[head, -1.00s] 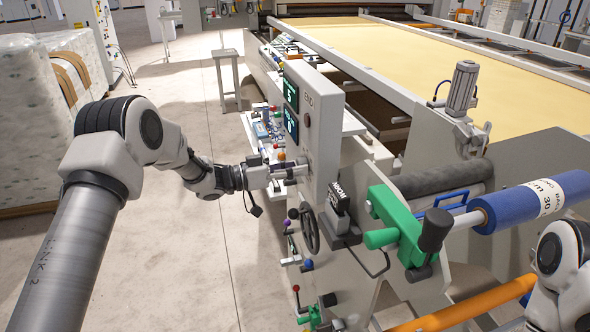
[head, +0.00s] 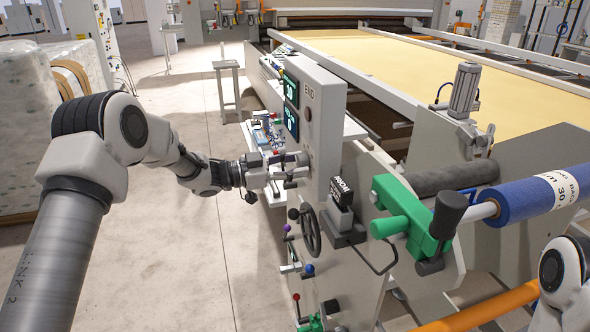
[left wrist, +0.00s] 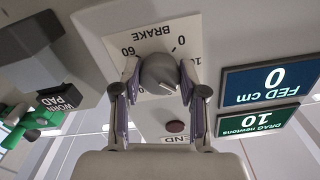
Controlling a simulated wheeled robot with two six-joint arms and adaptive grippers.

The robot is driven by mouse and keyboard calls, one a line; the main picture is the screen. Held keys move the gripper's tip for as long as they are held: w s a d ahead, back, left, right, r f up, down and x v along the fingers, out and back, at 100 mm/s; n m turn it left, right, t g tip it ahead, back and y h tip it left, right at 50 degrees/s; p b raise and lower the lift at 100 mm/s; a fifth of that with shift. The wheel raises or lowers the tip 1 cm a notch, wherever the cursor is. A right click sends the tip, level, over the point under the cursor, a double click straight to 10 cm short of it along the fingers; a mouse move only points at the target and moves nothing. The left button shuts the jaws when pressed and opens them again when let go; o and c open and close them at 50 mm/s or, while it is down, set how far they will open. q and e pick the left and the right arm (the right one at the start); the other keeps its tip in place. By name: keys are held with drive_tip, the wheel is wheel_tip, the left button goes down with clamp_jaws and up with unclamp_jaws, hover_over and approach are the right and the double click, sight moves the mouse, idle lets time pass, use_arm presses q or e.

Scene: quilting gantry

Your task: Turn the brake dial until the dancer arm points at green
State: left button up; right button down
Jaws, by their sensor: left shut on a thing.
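The brake dial (left wrist: 160,72) is a grey knob on a white plate marked BRAKE (left wrist: 158,42), shown upside down in the left wrist view. My left gripper (left wrist: 160,85) has its two fingers closed on either side of the dial. In the head view, my left gripper (head: 296,168) reaches the left face of the grey control box (head: 322,130), and the dial is hidden. The drag display (left wrist: 262,128) reads 10 newtons and the fed display (left wrist: 268,80) reads 0 cm. I cannot pick out the dancer arm or its green mark. My right gripper is out of view.
Below the box are a black handwheel (head: 311,230) and a black block marked WORN PAD (head: 342,190). The floor (head: 190,270) left of the machine is clear.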

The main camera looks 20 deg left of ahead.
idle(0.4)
use_arm(q)
drive_tip(key=o, duration=1.1)
drive_tip(key=shift+o, duration=0.2)
drive_tip(key=v, duration=1.2)
